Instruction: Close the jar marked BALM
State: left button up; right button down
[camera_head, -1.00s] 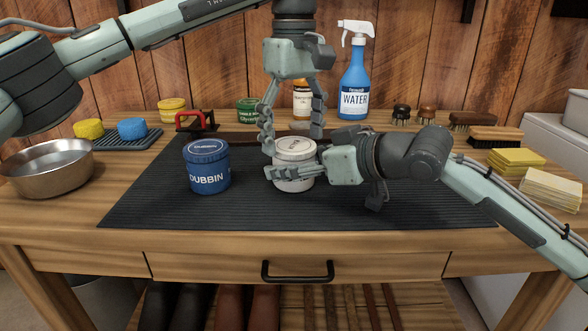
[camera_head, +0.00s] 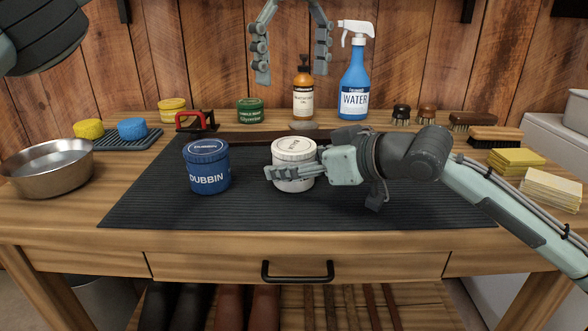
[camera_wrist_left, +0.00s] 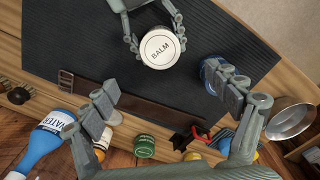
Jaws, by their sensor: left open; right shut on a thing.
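The white BALM jar (camera_head: 293,179) stands upright on the dark ribbed mat, with a white lid (camera_head: 294,148) on top. In the left wrist view the lid (camera_wrist_left: 160,48) shows the word BALM and sits level on the jar as far as I can see. My right gripper (camera_head: 280,172) is shut around the jar's body from the right. My left gripper (camera_head: 292,72) is open and empty, well above and behind the jar. Its fingers (camera_wrist_left: 165,110) also show in the left wrist view. Whether the lid is screwed tight cannot be told.
A blue DUBBIN jar (camera_head: 208,170) stands left of the BALM jar on the mat (camera_head: 400,208). A metal bowl (camera_head: 48,175) is at the far left. An amber bottle (camera_head: 303,95) and a blue WATER spray bottle (camera_head: 354,88) stand at the back.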

pick_arm(q)
jog(key=shift+r, duration=0.7)
pick_arm(e)
jog(key=shift+c, duration=1.6)
grip_release()
jog(key=v, duration=1.2)
